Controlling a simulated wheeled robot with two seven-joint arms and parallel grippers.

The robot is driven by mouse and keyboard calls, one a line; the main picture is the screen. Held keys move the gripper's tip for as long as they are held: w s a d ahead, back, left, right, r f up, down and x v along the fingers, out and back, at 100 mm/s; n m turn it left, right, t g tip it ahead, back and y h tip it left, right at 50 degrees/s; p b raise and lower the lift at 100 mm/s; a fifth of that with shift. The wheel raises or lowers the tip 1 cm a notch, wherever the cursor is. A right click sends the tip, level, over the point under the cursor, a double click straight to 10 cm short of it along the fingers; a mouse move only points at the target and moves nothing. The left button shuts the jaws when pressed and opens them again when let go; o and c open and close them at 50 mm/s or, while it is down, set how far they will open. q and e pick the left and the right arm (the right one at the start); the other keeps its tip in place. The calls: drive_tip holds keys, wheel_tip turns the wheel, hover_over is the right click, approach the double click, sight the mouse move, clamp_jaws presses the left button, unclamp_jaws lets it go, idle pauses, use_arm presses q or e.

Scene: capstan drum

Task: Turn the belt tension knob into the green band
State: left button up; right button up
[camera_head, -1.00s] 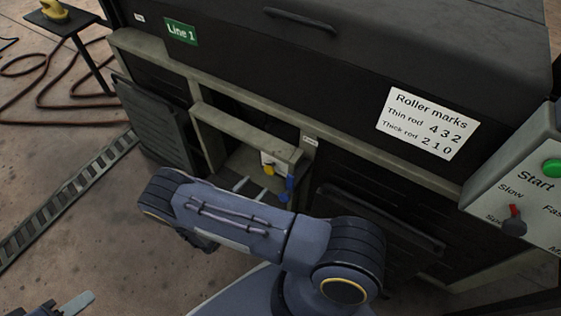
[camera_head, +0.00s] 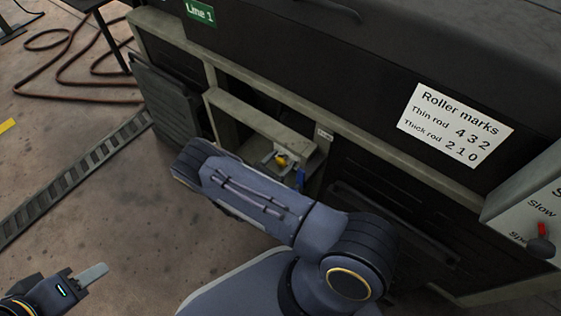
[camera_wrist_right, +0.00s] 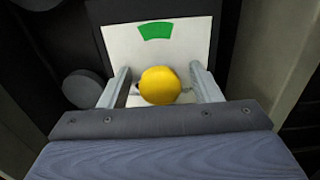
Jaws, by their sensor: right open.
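The yellow belt tension knob (camera_wrist_right: 160,86) sits on a white plate (camera_wrist_right: 118,48) in the right wrist view. The green band (camera_wrist_right: 155,31) is on that plate, above the knob in the picture. My right gripper (camera_wrist_right: 161,70) is open, with one finger on each side of the knob and gaps visible between. A small dark bit shows at the knob's left edge; I cannot tell where its pointer stands. My left gripper (camera_head: 92,275) is low at the left, away from the machine.
The opening's frame (camera_head: 262,125) and an open dark door (camera_head: 172,100) border my right arm. A control box (camera_head: 535,215) stands at the right, a roller marks sign (camera_head: 455,125) on the machine.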

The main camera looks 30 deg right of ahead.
drive_tip(key=c, duration=1)
drive_tip(key=shift+o, duration=0.2)
